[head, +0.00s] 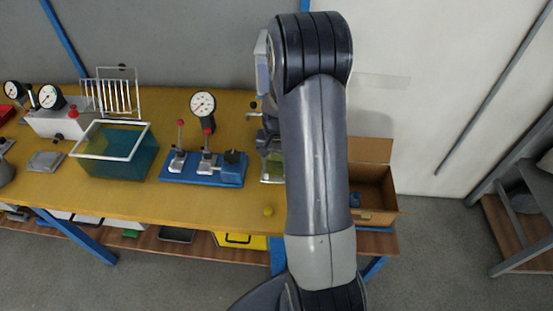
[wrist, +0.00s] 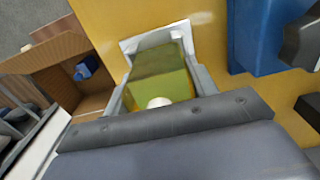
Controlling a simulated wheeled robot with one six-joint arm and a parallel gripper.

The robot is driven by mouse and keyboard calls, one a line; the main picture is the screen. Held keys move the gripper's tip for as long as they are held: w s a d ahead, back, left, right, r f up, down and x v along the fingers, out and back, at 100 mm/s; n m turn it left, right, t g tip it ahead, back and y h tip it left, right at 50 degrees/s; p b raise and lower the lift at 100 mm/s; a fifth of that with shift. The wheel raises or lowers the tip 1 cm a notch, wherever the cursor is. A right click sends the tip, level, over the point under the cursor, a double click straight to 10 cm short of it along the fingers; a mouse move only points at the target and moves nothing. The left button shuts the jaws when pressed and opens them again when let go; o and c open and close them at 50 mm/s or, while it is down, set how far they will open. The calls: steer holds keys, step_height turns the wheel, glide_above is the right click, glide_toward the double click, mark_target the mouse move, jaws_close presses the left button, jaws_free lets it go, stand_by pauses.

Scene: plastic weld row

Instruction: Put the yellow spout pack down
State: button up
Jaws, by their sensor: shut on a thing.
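The yellow spout pack (wrist: 162,82) is a yellow-green block with a round white spout on its near end in the wrist view. My gripper (wrist: 161,72) is shut on it, with one grey finger along each side. A pale, frame-like piece (wrist: 155,35) edges the pack's far end, over the yellow bench top. I cannot tell whether the pack touches the bench. In the head view a green patch of the pack (head: 275,163) shows just left of my arm, which hides most of my gripper and the bench there.
A blue fixture with red-knobbed clamps (head: 203,170) stands left of the pack. Further left is a teal water tank (head: 117,154). A dial gauge (head: 203,104) stands behind. An open cardboard box (head: 372,187) is right of my arm.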

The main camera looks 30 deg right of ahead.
steer(key=shift+f, duration=0.2)
steer(key=shift+f, duration=0.2)
steer(key=o, duration=1.1)
step_height(320, 180, up, 12)
steer(key=shift+r+b, duration=0.25)
steer(key=shift+b, duration=0.15)
steer(key=shift+f, duration=0.15)
